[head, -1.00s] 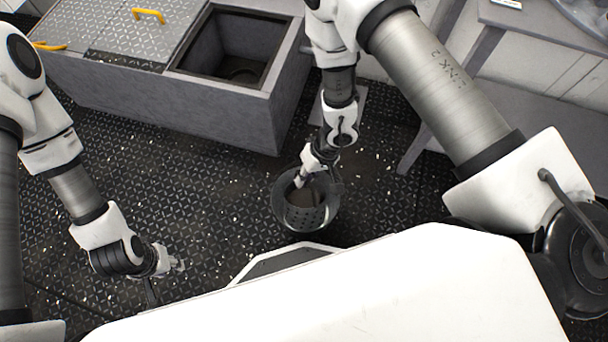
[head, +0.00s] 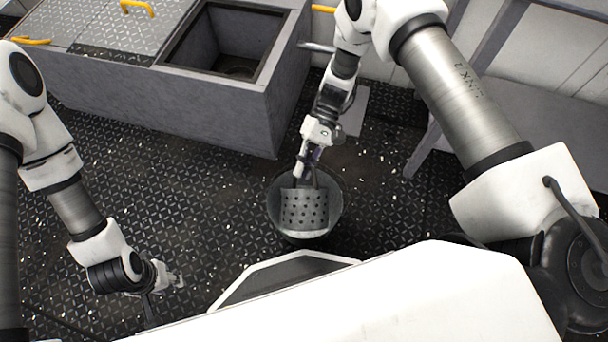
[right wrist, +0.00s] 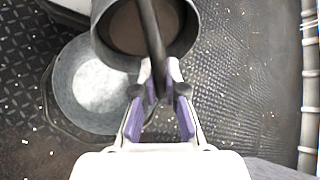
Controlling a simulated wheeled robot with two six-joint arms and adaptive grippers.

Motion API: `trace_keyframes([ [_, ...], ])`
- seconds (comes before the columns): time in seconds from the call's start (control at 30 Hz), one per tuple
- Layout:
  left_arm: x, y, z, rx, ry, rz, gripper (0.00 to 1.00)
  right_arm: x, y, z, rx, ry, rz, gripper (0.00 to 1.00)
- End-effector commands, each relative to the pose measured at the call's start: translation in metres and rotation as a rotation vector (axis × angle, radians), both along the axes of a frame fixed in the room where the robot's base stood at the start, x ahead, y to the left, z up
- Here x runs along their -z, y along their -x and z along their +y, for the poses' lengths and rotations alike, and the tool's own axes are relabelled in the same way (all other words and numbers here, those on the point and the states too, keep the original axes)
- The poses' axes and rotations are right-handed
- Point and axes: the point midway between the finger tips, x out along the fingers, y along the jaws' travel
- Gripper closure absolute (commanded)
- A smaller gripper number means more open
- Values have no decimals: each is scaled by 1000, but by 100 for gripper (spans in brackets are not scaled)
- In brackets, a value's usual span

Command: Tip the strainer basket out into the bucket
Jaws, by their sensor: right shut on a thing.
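The grey perforated strainer basket (head: 304,209) hangs above the round grey bucket (head: 336,214), its holed side facing the head camera. My right gripper (head: 307,178) is shut on the basket's dark handle. In the right wrist view, the handle (right wrist: 151,42) runs between the purple-lined fingers (right wrist: 158,92). The basket's mouth (right wrist: 143,25) faces that camera, with a brown surface inside. The bucket (right wrist: 67,85) lies below it to the left, its inside pale. The basket's rim is partly hidden in the head view. My left gripper (head: 176,277) is open and empty, low at the left.
A grey box (head: 180,105) with an open square hatch (head: 225,45) stands behind at the left. A grey bench (head: 500,140) stands at the right. The riveted deck (head: 150,180) is clear left of the bucket, with small pale specks on it.

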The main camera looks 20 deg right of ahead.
Motion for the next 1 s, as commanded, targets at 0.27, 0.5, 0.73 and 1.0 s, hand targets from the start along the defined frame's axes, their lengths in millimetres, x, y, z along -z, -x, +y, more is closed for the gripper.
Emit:
trace_keyframes([
  [0.27, 48, 0, 0, 0, 0, 0, 61, 18, -10, -4, -1, -51, 143, 100],
  [0.5, 82, 0, 0, 0, 0, 0, 61, 25, -17, -7, -1, -93, 261, 100],
  [0.73, 115, 0, 0, 0, 0, 0, 61, 32, -25, -9, 0, -134, 371, 100],
  [1.0, 136, 0, 0, 0, 0, 0, 61, 32, -30, -11, -1, -165, 461, 100],
])
